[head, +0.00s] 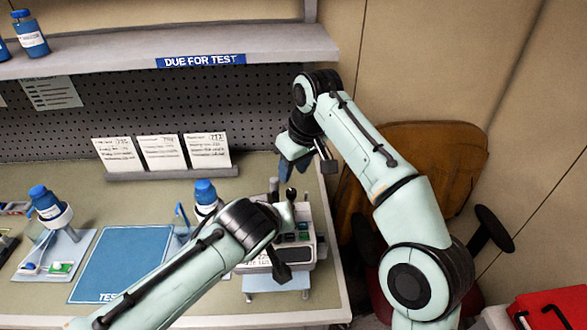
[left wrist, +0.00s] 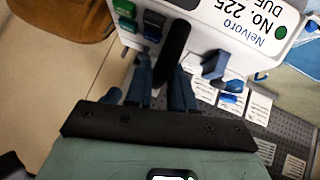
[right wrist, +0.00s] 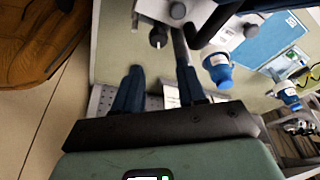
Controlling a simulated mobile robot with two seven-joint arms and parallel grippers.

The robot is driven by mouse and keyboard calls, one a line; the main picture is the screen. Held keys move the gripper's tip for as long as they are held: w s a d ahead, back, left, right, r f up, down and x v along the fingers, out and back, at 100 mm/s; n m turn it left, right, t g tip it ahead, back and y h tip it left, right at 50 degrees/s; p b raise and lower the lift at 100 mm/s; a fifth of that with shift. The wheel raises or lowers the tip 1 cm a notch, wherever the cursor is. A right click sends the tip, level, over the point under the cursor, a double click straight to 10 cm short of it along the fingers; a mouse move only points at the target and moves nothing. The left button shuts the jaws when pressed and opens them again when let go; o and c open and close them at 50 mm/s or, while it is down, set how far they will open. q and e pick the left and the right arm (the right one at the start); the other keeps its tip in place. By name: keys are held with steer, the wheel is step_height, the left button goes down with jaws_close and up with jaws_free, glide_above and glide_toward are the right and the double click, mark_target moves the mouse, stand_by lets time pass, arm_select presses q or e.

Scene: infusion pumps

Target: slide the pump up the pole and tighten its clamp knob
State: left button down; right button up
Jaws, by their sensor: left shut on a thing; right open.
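The pump (head: 305,252), a pale box with green buttons, is at the bench's right front corner; its label reads Nelvoro NO. 225 in the left wrist view (left wrist: 240,20). My left gripper (left wrist: 165,85) is shut on the pump's dark handle (left wrist: 175,50); my wrist hides part of the pump in the head view. A short grey pole (head: 273,188) shows behind the pump. A black knob (right wrist: 158,40), apparently the clamp knob, lies ahead of my right gripper's fingers. My right gripper (head: 289,172) is open and empty, above and behind the pump, apart from the knob.
A blue mat (head: 125,262), a blue-capped bottle (head: 205,192) and another bottle in a stand (head: 45,203) are on the bench left of the pump. Cards (head: 162,152) stand at the back under a shelf (head: 110,60). A chair (head: 420,150) is at right.

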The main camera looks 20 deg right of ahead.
arm_select(q)
steer(key=shift+r, duration=0.15)
steer(key=c, duration=0.9)
jaws_free()
arm_select(e)
steer(key=shift+s+f+b, duration=0.3)
steer(key=shift+f+b, duration=0.2)
steer(key=shift+f, duration=0.4)
arm_select(q)
steer(key=v, duration=1.3)
steer(key=shift+s+r, duration=0.15)
arm_select(e)
steer(key=shift+s, duration=0.1)
